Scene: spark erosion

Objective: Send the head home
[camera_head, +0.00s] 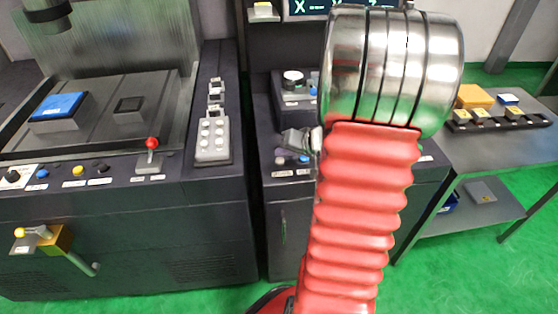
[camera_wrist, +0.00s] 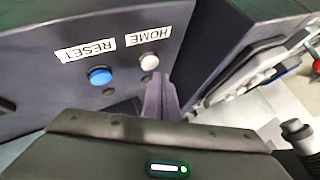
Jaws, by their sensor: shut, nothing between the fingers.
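The white HOME button (camera_wrist: 149,61) sits on a dark panel beside its HOME label (camera_wrist: 148,37), which appears upside down in the wrist view. My gripper (camera_wrist: 161,80) is shut and empty, its fingertips just below and right of this button. I cannot tell whether they touch it. In the head view the pale HOME button (camera_head: 280,160) is at the left of the console front, and my gripper (camera_head: 300,139) is just above the buttons, partly hidden by my arm. The machine's dark head (camera_head: 46,12) hangs at the top left.
The blue RESET button (camera_wrist: 100,76) is close beside HOME. A grey keypad (camera_head: 212,139) and a red-knobbed lever (camera_head: 152,145) are on the machine at left. A side table (camera_head: 475,165) with a holder rack stands at right. Green floor lies in front.

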